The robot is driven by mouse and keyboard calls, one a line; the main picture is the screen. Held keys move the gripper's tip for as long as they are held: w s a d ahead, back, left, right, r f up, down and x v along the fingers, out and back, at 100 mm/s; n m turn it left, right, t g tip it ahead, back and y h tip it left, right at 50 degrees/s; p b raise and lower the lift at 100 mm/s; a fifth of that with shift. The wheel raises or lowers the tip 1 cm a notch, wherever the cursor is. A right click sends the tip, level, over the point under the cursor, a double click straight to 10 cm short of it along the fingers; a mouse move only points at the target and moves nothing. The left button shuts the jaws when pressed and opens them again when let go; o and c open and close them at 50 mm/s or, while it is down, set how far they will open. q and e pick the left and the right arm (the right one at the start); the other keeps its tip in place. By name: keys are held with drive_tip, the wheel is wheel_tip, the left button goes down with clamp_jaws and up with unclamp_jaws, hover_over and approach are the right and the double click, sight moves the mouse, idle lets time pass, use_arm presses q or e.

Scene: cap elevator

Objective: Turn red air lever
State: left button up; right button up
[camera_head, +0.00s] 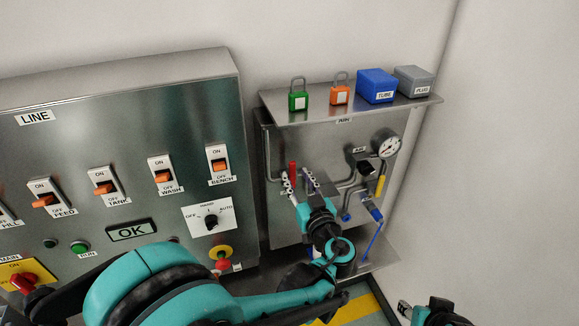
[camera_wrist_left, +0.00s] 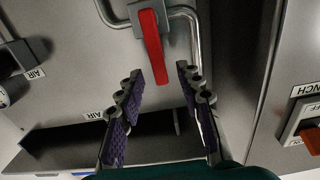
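The red air lever (camera_head: 292,168) is on the steel air panel, at the left pipe. In the left wrist view the red lever (camera_wrist_left: 152,45) hangs from a grey valve block, with its free end between my fingertips in the picture. My left gripper (camera_head: 299,180) is open in front of the panel. Its two purple-padded fingers (camera_wrist_left: 160,72) stand apart on either side of the lever's end, and I see no clear contact. Part of my right gripper (camera_head: 406,309) shows at the bottom edge; its finger opening is not clear.
A shelf (camera_head: 420,98) above holds a green padlock (camera_head: 298,100), an orange padlock (camera_head: 340,94), a blue box (camera_head: 377,85) and a grey box (camera_head: 413,80). A gauge (camera_head: 387,143) and yellow handle (camera_head: 380,184) sit right. The switch cabinet (camera_head: 130,80) stands left.

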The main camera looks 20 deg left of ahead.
sight(293, 170)
use_arm(q)
drive_tip(key=shift+x, duration=2.3)
drive_tip(key=shift+d, duration=0.1)
clamp_jaws()
